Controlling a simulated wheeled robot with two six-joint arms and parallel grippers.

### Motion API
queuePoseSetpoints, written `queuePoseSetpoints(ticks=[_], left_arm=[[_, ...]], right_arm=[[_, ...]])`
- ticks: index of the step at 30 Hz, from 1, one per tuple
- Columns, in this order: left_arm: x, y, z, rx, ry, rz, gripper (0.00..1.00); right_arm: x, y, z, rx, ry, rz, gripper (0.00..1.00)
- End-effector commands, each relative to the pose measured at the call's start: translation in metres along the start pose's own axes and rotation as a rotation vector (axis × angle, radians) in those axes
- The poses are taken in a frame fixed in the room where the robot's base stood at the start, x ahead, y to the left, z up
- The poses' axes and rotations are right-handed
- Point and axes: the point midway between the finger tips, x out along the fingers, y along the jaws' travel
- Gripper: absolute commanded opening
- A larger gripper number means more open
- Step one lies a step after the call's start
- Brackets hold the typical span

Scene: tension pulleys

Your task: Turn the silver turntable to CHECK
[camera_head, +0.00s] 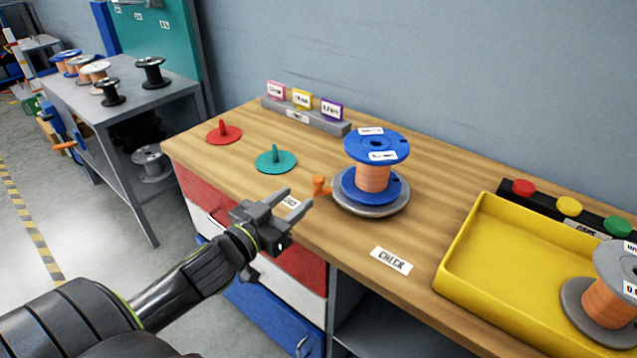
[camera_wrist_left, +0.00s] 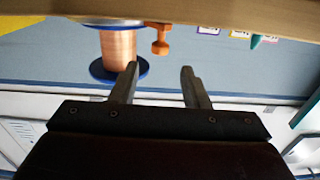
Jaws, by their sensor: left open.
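The silver turntable (camera_head: 371,205) lies on the wooden workbench and carries a blue-flanged spool of copper wire (camera_head: 373,176). An orange knob (camera_head: 319,186) sticks out at the turntable's left side. The CHECK label (camera_head: 391,260) lies on the bench in front of the turntable, toward the front edge. My left gripper (camera_head: 296,205) is open and empty near the bench's front edge, short of the orange knob and apart from it. In the left wrist view, the spool (camera_wrist_left: 118,45) and the orange knob (camera_wrist_left: 160,38) show beyond the open fingers (camera_wrist_left: 160,82). My right gripper is not in view.
A red spindle disc (camera_head: 224,133) and a teal one (camera_head: 276,160) stand left of the turntable. A card holder (camera_head: 305,115) stands behind. A yellow tray (camera_head: 463,247) with a grey spool (camera_head: 607,290) fills the right. Another label (camera_head: 289,202) lies beside my gripper.

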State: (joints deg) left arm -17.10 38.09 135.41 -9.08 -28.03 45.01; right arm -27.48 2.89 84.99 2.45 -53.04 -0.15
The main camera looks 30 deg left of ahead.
Motion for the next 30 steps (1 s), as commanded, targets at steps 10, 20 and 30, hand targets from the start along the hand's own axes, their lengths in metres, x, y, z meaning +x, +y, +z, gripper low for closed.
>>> queuePoseSetpoints(ticks=[10,20,30], left_arm=[[0.054,0.0,0.001,-0.002,0.004,-0.001,0.42],[0.086,0.0,0.0,-0.001,0.001,0.0,0.42],[0.089,0.0,0.0,0.0,0.0,0.0,0.42]], right_arm=[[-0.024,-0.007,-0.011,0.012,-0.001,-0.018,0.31],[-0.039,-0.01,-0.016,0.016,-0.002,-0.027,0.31],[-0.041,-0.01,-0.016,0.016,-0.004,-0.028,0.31]])
